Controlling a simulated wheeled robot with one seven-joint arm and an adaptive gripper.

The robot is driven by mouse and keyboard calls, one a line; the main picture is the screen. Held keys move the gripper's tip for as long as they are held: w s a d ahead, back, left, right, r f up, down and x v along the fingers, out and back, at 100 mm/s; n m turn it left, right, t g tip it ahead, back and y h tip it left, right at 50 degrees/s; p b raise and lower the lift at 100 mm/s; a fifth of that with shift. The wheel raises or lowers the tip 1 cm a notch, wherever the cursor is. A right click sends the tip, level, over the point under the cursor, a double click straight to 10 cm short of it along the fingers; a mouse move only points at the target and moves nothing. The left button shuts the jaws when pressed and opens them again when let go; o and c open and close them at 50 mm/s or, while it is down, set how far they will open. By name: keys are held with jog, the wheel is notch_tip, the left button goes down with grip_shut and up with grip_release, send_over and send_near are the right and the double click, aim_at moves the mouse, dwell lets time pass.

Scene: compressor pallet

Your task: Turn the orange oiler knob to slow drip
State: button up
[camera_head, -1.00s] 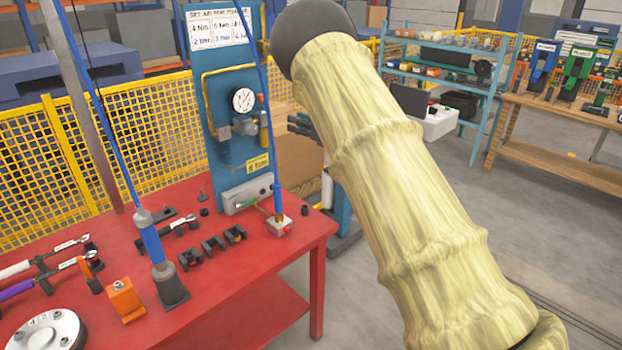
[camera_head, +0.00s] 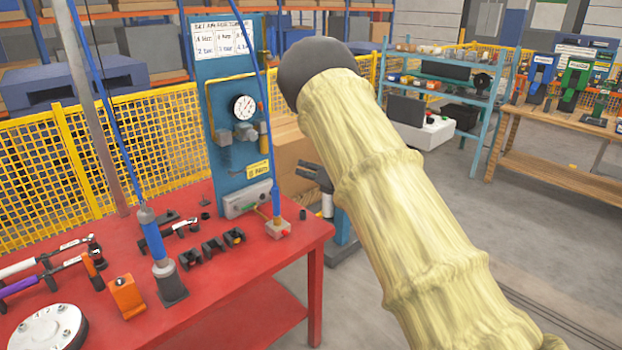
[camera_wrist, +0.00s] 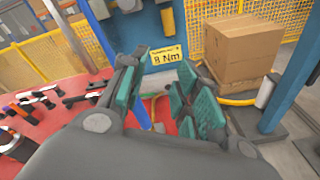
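The blue panel (camera_head: 227,70) stands at the back edge of the red table. It carries a round gauge (camera_head: 245,107) with grey fittings, and the oiler's amber bowl (camera_head: 264,140) to the gauge's right. The orange knob itself is too small to make out clearly. In the wrist view the amber bowl (camera_wrist: 168,20) is at the top, beyond my fingers. My gripper (camera_head: 313,178) is right of the panel, partly hidden by my arm.
A hanging blue tool (camera_head: 155,240), an orange block (camera_head: 126,297) and wrenches stand on the red table (camera_head: 225,290). Blue cords hang in front of the panel. A cardboard box (camera_wrist: 243,50) sits right of the panel.

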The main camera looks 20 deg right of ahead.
jog(key=shift+s+f+m, duration=0.4)
jog(key=shift+f, duration=0.4)
